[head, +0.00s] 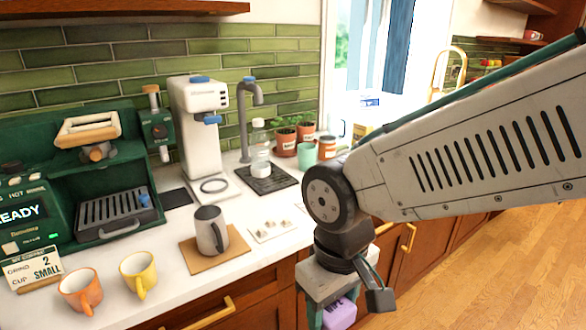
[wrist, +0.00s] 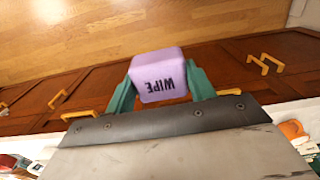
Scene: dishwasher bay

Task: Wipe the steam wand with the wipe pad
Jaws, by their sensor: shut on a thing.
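My gripper (wrist: 160,88) is shut on the purple wipe pad (wrist: 158,74), with a teal finger on each side and the word WIPE showing. In the head view the wipe pad (head: 341,314) hangs low in front of the cabinets, partly cut off by the bottom edge. What looks like the steam wand (head: 164,152) is a short, thin piece below a green block with a wooden knob, at the right side of the green coffee machine (head: 62,238). The pad is far to the right of it and apart from it.
A grey pitcher (head: 209,232) stands on a brown mat near the counter's front. An orange mug (head: 80,291) and a yellow mug (head: 138,274) stand at front left. A white grinder (head: 200,130), faucet (head: 243,125) and bottle (head: 260,150) stand behind. Open floor lies at right.

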